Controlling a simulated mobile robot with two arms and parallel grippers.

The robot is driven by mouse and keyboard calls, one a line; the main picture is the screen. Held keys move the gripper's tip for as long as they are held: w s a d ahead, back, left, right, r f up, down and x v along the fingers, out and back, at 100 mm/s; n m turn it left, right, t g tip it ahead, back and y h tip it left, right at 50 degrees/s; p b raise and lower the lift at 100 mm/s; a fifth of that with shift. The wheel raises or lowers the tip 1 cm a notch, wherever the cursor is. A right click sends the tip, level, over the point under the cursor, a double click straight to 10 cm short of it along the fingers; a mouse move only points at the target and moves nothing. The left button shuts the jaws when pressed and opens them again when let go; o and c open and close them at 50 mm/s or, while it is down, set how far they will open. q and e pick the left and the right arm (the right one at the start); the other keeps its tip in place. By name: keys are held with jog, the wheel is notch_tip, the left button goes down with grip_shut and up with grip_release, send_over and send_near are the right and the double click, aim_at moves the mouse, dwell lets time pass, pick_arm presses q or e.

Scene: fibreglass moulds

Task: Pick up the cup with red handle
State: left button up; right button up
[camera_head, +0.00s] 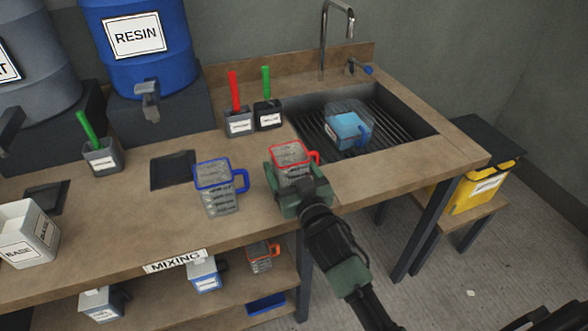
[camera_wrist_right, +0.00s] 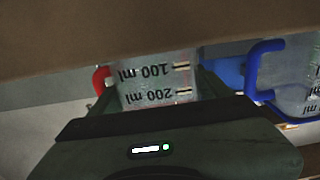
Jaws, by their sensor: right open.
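The clear measuring cup with red rim and red handle (camera_head: 289,156) stands upright on the wooden bench, left of the sink. Its handle points right in the head view. In the right wrist view the cup (camera_wrist_right: 153,76) appears upside down with its volume marks showing, between my fingers. My right gripper (camera_head: 293,190) is open, with its green fingers on either side of the cup's lower part. I cannot tell whether they touch it. My left gripper is not in view.
A blue-handled cup (camera_head: 217,190) stands close on the left. Two small pots (camera_head: 239,124) (camera_head: 268,114) with red and green handles stand behind. An orange-rimmed cup (camera_head: 262,257) is on the lower shelf.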

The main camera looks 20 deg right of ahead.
aim_at(285, 159)
jog(key=w, duration=0.3)
jog(key=shift+w+a+f, duration=0.1)
jog(key=shift+w, duration=0.15)
jog(key=shift+s, duration=0.1)
jog(key=shift+c, duration=0.6)
jog(key=c, duration=1)
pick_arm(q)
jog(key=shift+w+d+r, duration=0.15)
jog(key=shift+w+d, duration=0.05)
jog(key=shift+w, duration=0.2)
